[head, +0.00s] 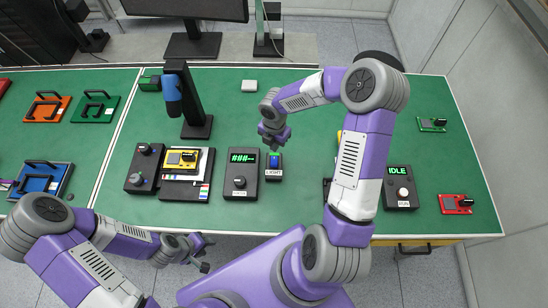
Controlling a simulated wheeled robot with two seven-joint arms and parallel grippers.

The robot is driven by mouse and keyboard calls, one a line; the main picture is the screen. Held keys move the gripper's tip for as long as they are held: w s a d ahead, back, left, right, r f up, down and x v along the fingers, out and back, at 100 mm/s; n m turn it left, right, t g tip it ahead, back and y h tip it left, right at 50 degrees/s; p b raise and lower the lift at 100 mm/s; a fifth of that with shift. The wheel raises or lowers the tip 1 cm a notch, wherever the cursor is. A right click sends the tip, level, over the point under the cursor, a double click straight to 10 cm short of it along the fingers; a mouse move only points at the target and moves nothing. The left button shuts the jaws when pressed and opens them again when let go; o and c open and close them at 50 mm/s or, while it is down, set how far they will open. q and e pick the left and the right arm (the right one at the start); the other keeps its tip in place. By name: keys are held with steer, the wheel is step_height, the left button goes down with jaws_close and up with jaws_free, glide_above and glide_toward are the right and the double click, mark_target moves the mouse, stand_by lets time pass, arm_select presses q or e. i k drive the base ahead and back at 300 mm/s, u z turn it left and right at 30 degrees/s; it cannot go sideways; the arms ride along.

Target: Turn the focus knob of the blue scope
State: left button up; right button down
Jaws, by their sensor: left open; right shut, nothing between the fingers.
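The blue scope (172,95) hangs on a black stand (197,126) at the back middle of the green table. A black box (242,170) in front of it has a green display with several bars, a knob (239,181) and a small label too blurred to read surely. Beside it on the right is a small black box (274,174) labelled LIGHT with a blue-lit top. My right gripper (273,143) is shut and empty, just at or above the LIGHT box; contact is unclear. My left gripper (205,254) is open and empty, off the table's front edge.
A black box with knobs (144,168) and a yellow board (181,159) on a fixture stand left of the display box. An IDLE box (398,201), a red board (455,204) and a green board (432,125) lie right. Orange, green and blue fixtures lie left.

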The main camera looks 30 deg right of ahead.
mark_target(240, 182)
steer(key=k, duration=1)
